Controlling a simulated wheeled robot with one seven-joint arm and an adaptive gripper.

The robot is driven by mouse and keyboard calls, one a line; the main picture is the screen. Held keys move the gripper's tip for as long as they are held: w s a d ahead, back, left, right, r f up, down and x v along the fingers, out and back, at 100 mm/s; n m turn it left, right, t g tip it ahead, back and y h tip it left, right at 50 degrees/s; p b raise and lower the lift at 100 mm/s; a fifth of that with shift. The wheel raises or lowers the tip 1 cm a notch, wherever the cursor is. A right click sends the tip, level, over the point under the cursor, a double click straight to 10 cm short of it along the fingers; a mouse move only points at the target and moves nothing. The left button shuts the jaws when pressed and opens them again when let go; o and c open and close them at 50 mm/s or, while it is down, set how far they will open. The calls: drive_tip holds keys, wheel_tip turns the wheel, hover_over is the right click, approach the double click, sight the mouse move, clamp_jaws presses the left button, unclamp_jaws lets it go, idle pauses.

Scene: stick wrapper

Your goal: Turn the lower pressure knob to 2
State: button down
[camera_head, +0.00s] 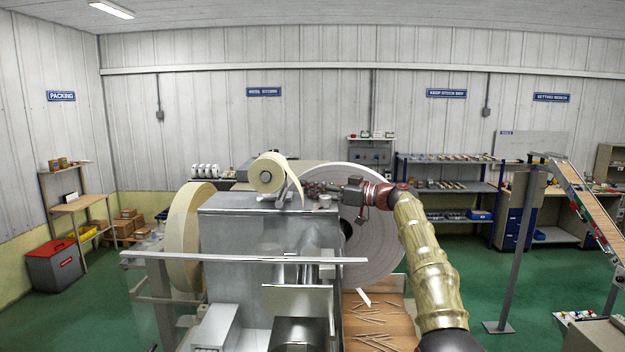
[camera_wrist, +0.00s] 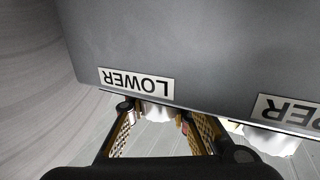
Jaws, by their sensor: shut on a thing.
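In the wrist view, the lower pressure knob (camera_wrist: 158,113) is a pale, ribbed knob at the edge of a grey panel, under an upside-down "LOWER" label (camera_wrist: 136,85). My gripper (camera_wrist: 156,108) has one finger on each side of this knob and is shut on it. The knob's dial marks and number are not visible. In the head view, my gripper (camera_head: 322,189) is at the top of the grey machine (camera_head: 250,228), too small there to show the knob clearly.
The upper knob (camera_wrist: 270,139), with a partly cut-off label (camera_wrist: 290,114), lies close to the right of my gripper in the wrist view. A large paper reel (camera_head: 378,240) stands right beside my arm. A smaller roll (camera_head: 268,172) sits on the machine's top.

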drive_tip(key=n+g+p, duration=0.1)
drive_tip(key=p, duration=0.2)
drive_tip(key=shift+s+r, duration=0.1)
drive_tip(key=shift+r, duration=0.2)
drive_tip(key=shift+s+a+f+g+y+p, duration=0.2)
drive_tip(key=shift+g+y+p, duration=0.25)
drive_tip(key=shift+p, duration=0.45)
drive_tip(key=shift+d, duration=0.1)
drive_tip(key=c, duration=1.5)
unclamp_jaws()
drive_tip(key=shift+c, duration=0.2)
drive_tip(key=v, duration=1.2)
drive_tip(key=shift+w+f, duration=0.1)
